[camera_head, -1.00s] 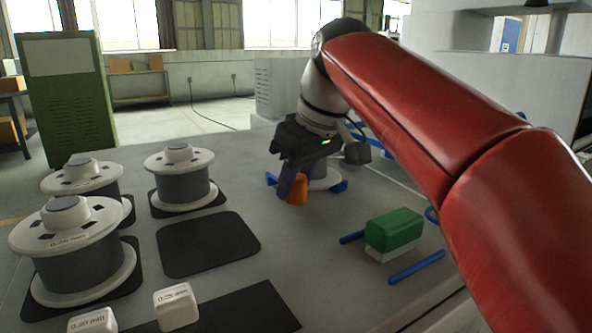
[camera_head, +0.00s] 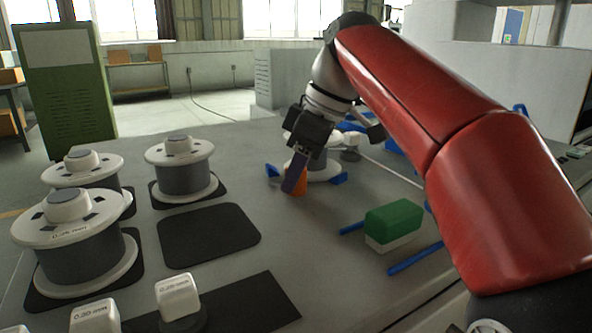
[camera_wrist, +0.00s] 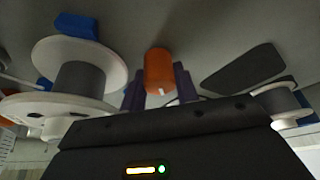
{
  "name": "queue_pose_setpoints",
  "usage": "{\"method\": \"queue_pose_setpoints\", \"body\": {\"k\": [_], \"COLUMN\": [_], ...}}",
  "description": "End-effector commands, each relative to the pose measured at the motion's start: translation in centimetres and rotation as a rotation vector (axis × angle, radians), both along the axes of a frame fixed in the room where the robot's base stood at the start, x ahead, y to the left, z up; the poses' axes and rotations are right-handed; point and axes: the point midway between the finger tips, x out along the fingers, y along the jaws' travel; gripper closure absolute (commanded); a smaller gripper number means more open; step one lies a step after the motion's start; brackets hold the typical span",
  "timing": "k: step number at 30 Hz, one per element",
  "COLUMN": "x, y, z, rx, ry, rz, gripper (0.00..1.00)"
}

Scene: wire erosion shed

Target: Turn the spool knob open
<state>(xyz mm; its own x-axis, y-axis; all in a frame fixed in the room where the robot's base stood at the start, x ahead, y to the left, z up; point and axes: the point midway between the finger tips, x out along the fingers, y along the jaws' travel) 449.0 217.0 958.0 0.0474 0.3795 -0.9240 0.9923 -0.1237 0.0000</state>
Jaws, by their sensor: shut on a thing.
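The spool knob is an orange cylinder (camera_wrist: 159,70) with a white mark on its near end in the wrist view. In the head view its orange side (camera_head: 301,186) shows low beside a purple finger. My gripper (camera_wrist: 160,88) is shut on the knob, one finger on either side of it. In the head view my gripper (camera_head: 296,178) reaches down to it at a tilt. Beside the knob stands a white-flanged spool with a grey winding (camera_wrist: 80,76), partly hidden by my gripper in the head view (camera_head: 324,173).
Several spools stand on dark pads at left, one of them here (camera_head: 70,246). An empty dark pad (camera_head: 209,236) lies in the middle. A green and white block (camera_head: 393,224) lies near blue rods (camera_head: 415,257) at right. Small labelled white blocks (camera_head: 177,296) stand in front.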

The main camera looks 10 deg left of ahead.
Motion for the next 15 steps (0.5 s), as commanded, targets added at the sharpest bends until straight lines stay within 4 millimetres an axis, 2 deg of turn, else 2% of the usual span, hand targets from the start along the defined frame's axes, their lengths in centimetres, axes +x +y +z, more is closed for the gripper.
{"method": "queue_pose_setpoints", "body": {"k": [9,10,14,15], "x": [0.01,0.01,0.01,0.01], "y": [0.01,0.01,0.01,0.0], "z": [0.12,0.12,0.09,0.08], "rx": [0.002,0.002,0.001,0.001], "ry": [-0.003,-0.003,-0.002,-0.001], "rz": [0.001,0.001,0.0,0.001], "gripper": [0.92,0.66,0.49,0.48]}}
